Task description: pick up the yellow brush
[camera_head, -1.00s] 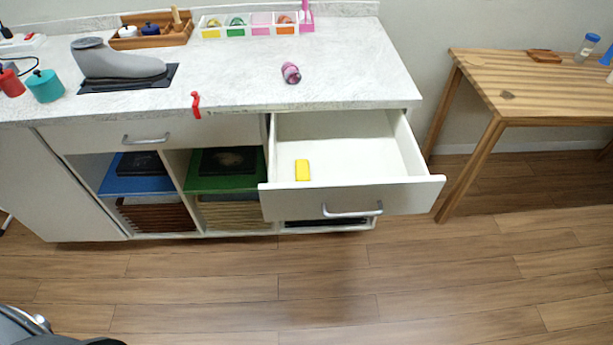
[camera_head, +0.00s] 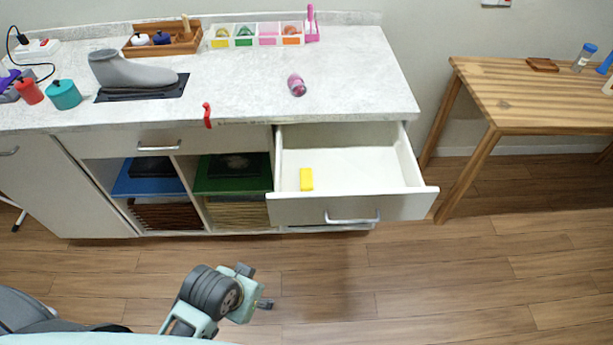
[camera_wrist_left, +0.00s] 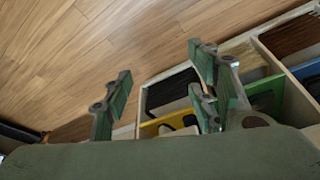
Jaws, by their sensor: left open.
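A small yellow block-like thing (camera_head: 306,179), which I take for the yellow brush, lies in the front left part of the open white drawer (camera_head: 352,209). Bristles cannot be made out. My left gripper (camera_head: 257,288) is over the floor in front of the cabinet, below and left of the drawer, well apart from the brush. In the left wrist view the left gripper's green fingers (camera_wrist_left: 160,100) stand wide apart with nothing between them. The brush is not seen in that view. My right gripper is not in view.
The counter (camera_head: 250,95) above the drawer holds a grey foot-shaped form (camera_head: 135,72), a red clip (camera_head: 207,115) at its edge and a pink-purple roll (camera_head: 297,85). Cubbies with blue and green trays (camera_head: 219,183) lie left of the drawer. A wooden table (camera_head: 535,95) stands right. The floor is clear.

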